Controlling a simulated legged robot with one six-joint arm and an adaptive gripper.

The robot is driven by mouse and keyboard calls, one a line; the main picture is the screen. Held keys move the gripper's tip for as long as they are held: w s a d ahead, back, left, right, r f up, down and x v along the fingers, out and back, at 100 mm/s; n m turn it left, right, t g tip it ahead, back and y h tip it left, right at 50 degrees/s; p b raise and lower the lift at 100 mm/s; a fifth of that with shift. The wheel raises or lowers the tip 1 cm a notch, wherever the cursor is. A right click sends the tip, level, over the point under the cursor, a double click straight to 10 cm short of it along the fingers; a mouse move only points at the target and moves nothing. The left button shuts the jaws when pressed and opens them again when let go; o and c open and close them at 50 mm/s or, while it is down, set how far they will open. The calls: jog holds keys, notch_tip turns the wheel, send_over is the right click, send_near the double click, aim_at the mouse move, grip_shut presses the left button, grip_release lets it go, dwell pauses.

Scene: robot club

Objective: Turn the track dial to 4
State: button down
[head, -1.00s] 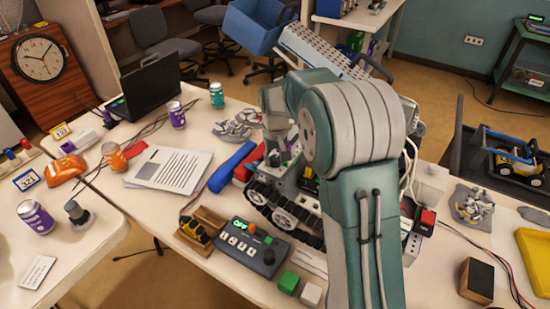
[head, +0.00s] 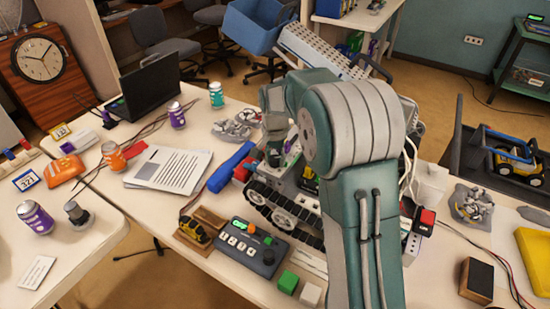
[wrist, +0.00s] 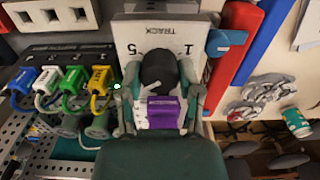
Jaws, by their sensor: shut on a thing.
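In the wrist view, the track dial is a black round knob (wrist: 158,72) on a pale panel (wrist: 182,34) marked TRACK. The numerals 5 and 1 show above the knob, upside down or turned; other numerals are hidden. A light mark shows on the knob's lower left side, but I cannot tell which number it points to. My gripper (wrist: 160,92) is shut on the knob, one finger on each side. A purple block (wrist: 162,112) shows between the fingers, below the knob. In the head view, my gripper (head: 275,150) is at the workbench, partly hidden behind my arm.
Yellow, blue and green plugs (wrist: 70,85) sit left of the dial in the wrist view. Papers (head: 168,167) lie farther left.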

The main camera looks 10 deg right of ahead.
aim_at(274, 157)
jog(key=shift+s+a+f+m, duration=0.1)
jog(key=shift+f+m, duration=0.05)
jog(key=shift+m, duration=0.25)
jog(key=shift+c, duration=1.3)
grip_release()
notch_tip(274, 157, up, 12)
jog(key=shift+a, duration=0.1)
